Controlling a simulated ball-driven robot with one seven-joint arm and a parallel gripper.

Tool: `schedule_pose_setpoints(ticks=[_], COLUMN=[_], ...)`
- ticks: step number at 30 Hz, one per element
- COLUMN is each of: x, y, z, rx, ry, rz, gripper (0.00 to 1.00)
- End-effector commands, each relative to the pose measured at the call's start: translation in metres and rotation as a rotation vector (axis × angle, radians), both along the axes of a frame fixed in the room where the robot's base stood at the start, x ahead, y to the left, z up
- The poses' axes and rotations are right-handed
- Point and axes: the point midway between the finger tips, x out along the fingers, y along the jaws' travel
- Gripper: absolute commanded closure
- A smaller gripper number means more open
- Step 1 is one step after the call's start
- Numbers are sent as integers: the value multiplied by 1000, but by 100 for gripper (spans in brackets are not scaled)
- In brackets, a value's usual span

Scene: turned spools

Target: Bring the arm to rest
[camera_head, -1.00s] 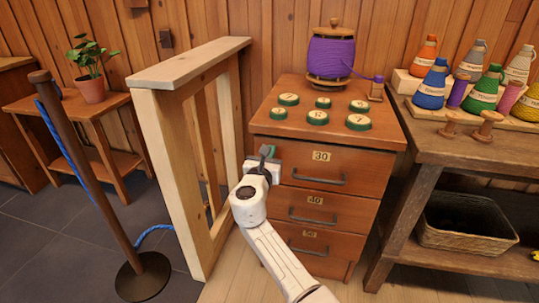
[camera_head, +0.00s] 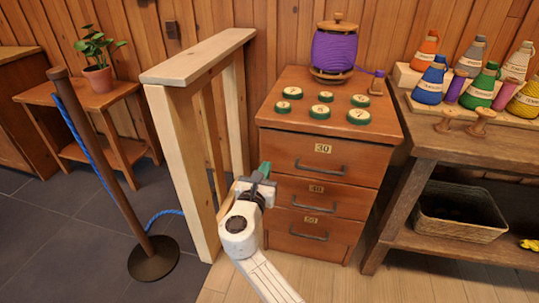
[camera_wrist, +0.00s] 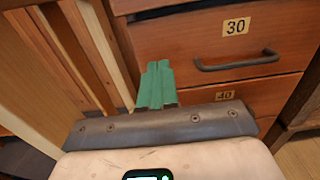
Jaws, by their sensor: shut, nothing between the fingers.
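My gripper (camera_head: 264,171) is in front of the left side of the drawer cabinet (camera_head: 326,108), at about the height of its top drawer. In the wrist view my green fingers (camera_wrist: 156,84) are together with nothing between them, pointing at the left part of the cabinet front. My white arm reaches up from the bottom of the head view. The drawers marked 30 (camera_head: 323,149), 40 (camera_head: 317,188) and 50 look shut.
A pale wooden frame (camera_head: 176,150) stands close to the left of my gripper. A rope post (camera_head: 107,170) is further left. A workbench (camera_head: 450,140) with cones of yarn and a basket (camera_head: 459,220) is at right. Green-rimmed discs and a purple spool (camera_head: 334,52) sit on the cabinet.

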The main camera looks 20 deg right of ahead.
Motion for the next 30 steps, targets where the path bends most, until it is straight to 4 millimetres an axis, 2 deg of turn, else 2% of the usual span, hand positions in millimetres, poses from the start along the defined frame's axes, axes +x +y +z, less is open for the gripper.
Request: schedule_pose_setpoints(ticks=[3, 10, 13, 16, 20, 24, 26, 27, 30], x=[-11, -18, -29, -55, -111, -185, -221, -246, -307], y=[7, 9, -6, -36, -88, -130, -143, -149, -157], z=[1, -1, -11, -32, -73, -121, -139, -151, -173], rx=[-1, 8, 95, 296, 670, 1063, 1223, 1326, 1560], ry=[1, -1, -12, -44, -116, -214, -262, -296, -382], rz=[0, -3, -41, -130, -329, -595, -725, -817, -1056], gripper=[100, 100, 100, 100, 100, 100, 100, 100, 100])
